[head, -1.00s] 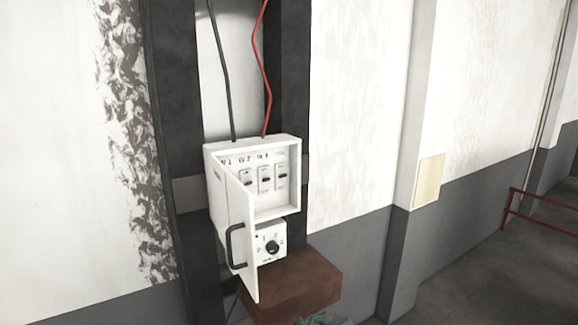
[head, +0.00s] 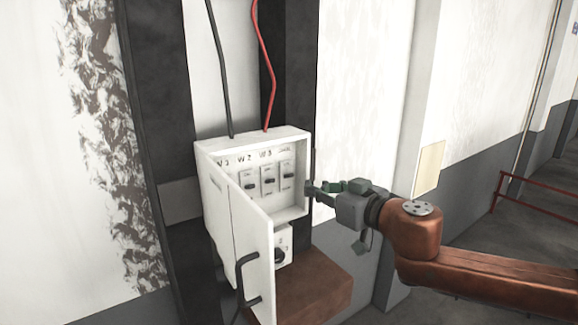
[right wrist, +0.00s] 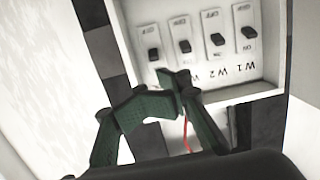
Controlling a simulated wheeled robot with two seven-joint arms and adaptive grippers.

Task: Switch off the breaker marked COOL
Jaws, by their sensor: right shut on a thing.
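A white breaker box (head: 303,150) is on the wall with its door (head: 255,245) swung open. Several breakers stand in a row inside. The rightmost breaker (head: 287,175) has a small label above that looks like COOL. In the right wrist view the row is upside down, so this breaker (right wrist: 151,40) is leftmost. I cannot tell its switch position. My right gripper (head: 312,189) is at the box's right edge, short of the breakers. In the wrist view its green fingers (right wrist: 178,88) are closed together; what they hold cannot be made out. My left gripper is out of view.
The open door with its black handle (head: 240,277) stands out at the left of the box. A dial (head: 281,255) is below the breakers, partly behind the door. A brown block (head: 325,275) juts out underneath. Black and red cables (head: 268,80) run up from the box.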

